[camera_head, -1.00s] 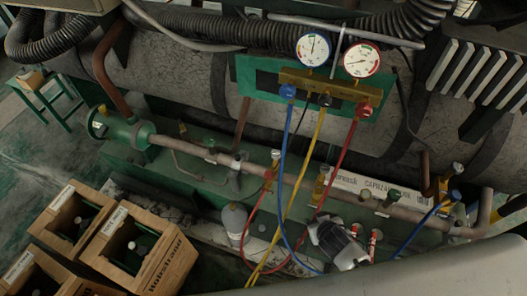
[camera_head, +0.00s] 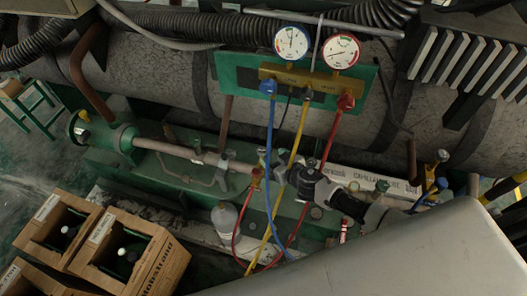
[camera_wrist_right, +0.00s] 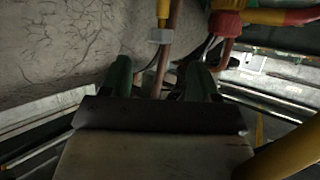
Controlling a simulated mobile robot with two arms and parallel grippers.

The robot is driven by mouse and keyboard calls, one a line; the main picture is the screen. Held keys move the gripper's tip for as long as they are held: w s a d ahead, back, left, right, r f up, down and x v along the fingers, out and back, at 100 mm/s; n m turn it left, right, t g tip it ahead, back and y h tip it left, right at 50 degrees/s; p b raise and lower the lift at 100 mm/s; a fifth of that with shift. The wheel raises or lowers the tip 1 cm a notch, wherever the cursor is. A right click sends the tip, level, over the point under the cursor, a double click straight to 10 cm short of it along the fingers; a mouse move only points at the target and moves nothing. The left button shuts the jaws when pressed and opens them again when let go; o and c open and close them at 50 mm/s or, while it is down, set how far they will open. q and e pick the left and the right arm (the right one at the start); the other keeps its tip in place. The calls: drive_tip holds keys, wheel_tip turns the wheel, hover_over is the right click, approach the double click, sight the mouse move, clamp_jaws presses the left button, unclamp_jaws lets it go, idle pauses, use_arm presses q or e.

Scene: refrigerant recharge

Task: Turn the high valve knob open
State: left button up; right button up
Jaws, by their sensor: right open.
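The manifold (camera_head: 325,87) is a brass bar on a green panel, with hoses hanging below it. I take the red knob (camera_head: 346,102) at its right end, below the red-rimmed gauge (camera_head: 341,51), for the high valve knob. How far it is turned is too small to tell. My right gripper (camera_head: 287,172) is below the manifold, among the hoses and apart from the red knob. In the right wrist view its two fingers (camera_wrist_right: 158,75) stand apart with nothing clearly between them. A red fitting (camera_wrist_right: 227,22) shows beyond them. My left gripper is not in view.
A blue knob (camera_head: 268,87) sits at the manifold's left end. Blue (camera_head: 270,150), yellow (camera_head: 294,150) and red (camera_head: 328,150) hoses hang near my right gripper. A long pipe (camera_head: 180,150) runs behind it. Wooden crates (camera_head: 152,275) with bottles stand at lower left.

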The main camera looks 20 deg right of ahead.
sight(263, 151)
drive_tip(key=b+x, duration=0.1)
drive_tip(key=x, duration=0.5)
drive_tip(key=shift+w+f+b, duration=0.2)
drive_tip(key=shift+w+b, duration=0.05)
drive_tip(key=shift+b, duration=0.1)
drive_tip(key=c, duration=0.9)
